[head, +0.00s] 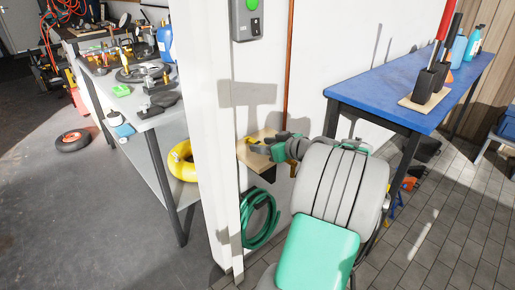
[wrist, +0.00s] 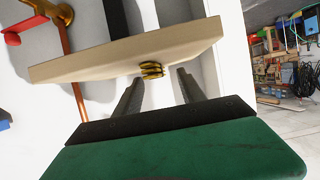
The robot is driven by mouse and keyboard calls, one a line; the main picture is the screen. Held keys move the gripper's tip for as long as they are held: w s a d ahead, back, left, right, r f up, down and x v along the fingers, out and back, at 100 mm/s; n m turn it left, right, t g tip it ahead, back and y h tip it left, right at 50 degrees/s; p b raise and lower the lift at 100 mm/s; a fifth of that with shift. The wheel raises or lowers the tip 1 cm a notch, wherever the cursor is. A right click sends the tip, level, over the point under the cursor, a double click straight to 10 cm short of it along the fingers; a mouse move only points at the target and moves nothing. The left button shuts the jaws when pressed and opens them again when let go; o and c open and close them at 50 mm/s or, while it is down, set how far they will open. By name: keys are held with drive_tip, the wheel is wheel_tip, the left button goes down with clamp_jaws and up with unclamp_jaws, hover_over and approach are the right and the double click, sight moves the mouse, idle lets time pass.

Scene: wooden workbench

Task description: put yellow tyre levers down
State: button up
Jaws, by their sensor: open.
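The yellow tyre levers (wrist: 152,69) show in the wrist view as a small banded yellow bundle at the edge of a wooden shelf (wrist: 110,55). My gripper (wrist: 157,85) is open, with its two dark fingers apart on either side of the bundle and no finger visibly closed on it. In the head view my gripper (head: 262,145) is at the small wall shelf (head: 247,157).
A white pillar (head: 217,120) stands left of the shelf. A green hose coil (head: 262,222) hangs below it. A blue-topped bench (head: 390,88) is to the right, and a cluttered bench (head: 130,85) to the left. An orange pipe (head: 290,60) runs down the wall.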

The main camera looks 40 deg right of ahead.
drive_tip(key=shift+x, duration=0.8)
clamp_jaws()
